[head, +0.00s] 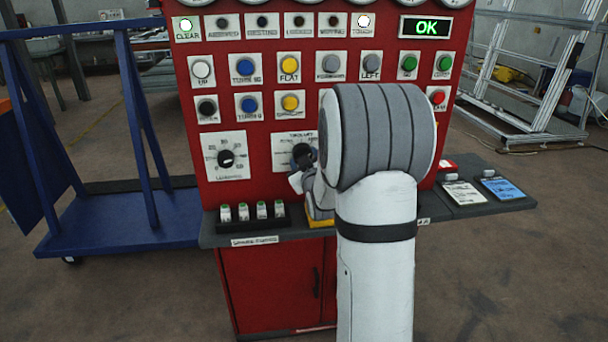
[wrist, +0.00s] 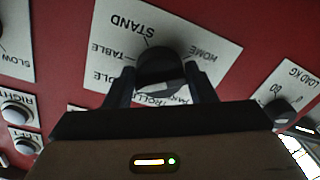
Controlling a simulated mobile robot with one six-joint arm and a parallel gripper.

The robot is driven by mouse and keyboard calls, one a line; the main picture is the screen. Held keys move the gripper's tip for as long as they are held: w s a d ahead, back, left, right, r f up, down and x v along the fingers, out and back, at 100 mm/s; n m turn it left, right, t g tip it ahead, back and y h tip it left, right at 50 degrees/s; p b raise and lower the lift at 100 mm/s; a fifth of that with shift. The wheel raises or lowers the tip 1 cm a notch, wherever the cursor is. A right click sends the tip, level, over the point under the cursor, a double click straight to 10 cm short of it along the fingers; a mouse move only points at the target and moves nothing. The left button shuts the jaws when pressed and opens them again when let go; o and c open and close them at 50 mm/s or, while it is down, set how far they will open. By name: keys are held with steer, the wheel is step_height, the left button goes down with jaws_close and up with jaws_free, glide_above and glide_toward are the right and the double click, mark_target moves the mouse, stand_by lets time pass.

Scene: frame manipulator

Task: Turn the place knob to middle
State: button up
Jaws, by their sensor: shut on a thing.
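The black round knob (wrist: 158,66) sits on a white label plate (wrist: 185,30) on the red panel in the wrist view. The plate's upside-down words include STAND, TABLE and HOME, and a partly cut-off word ending in DLE. My gripper (wrist: 162,88) has one dark finger on each side of the knob and is shut on it. In the head view the knob (head: 302,150) shows at the left of my arm, with my gripper (head: 306,166) at it. My arm hides the right part of its plate. I cannot tell which word the knob points to.
Another knob (head: 226,158) is on the left plate. Several coloured buttons, such as a yellow one (head: 290,64), are above. A shelf (head: 480,205) with small switches (head: 243,212) and cards juts out below. A blue trolley frame (head: 120,225) stands at the left.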

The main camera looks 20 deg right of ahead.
steer(key=shift+n+b, duration=1)
steer(key=shift+b, duration=0.25)
steer(key=shift+r, duration=0.1)
steer(key=o, duration=1)
steer(key=shift+c, duration=0.2)
steer(key=v, duration=0.8)
steer(key=shift+b, duration=0.3)
steer(key=shift+w, duration=0.1)
